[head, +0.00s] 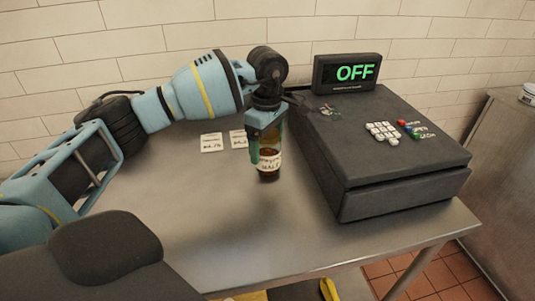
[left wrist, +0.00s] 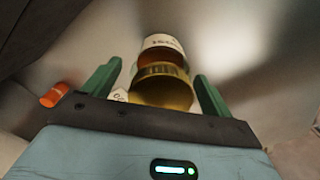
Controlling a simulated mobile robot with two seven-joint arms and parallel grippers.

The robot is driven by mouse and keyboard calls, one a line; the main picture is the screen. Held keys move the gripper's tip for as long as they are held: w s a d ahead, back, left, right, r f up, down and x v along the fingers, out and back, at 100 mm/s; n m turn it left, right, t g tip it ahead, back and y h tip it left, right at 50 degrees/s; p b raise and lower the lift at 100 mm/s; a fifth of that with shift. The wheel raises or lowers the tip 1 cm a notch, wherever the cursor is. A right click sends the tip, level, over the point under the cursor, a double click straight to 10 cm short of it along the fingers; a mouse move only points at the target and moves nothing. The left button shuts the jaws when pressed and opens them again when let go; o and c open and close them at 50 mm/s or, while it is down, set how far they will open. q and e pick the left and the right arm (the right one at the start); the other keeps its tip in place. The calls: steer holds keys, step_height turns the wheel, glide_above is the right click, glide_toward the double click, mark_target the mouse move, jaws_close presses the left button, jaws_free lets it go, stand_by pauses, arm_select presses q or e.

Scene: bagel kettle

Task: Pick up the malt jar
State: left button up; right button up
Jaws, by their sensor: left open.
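The malt jar (head: 268,163) stands upright on the metal table (head: 190,235). It is a brown jar with a white label. My left gripper (head: 266,150) points down over it, with a finger in front of part of the jar. In the left wrist view the jar (left wrist: 162,85) shows its gold lid between the two green fingers of my left gripper (left wrist: 158,88). The fingers are open, with a visible gap on each side of the lid. My right gripper is not in view.
A dark cash register (head: 400,150) with an "OFF" display (head: 346,72) stands close on the right of the jar. Small white cards (head: 211,142) lie to the left of the jar. The table's front left is clear. A tiled wall (head: 150,35) is behind.

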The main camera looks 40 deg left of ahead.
arm_select(q)
steer(key=shift+f, duration=0.2)
steer(key=c, duration=1.4)
steer(key=shift+r, duration=0.1)
steer(key=shift+r, duration=0.55)
step_height(320, 180, up, 3)
steer(key=shift+f, duration=0.15)
steer(key=shift+s+a+r+b, duration=0.25)
steer(key=shift+s+a, duration=0.8)
steer(key=shift+s, duration=1.4)
steer(key=shift+s+a+r+b, duration=0.1)
steer(key=shift+s+a+b, duration=0.3)
steer(key=shift+s+a, duration=1.4)
steer(key=shift+s+a+r+b, duration=0.2)
steer(key=shift+s+a+b, duration=0.15)
steer(key=shift+s, duration=2.75)
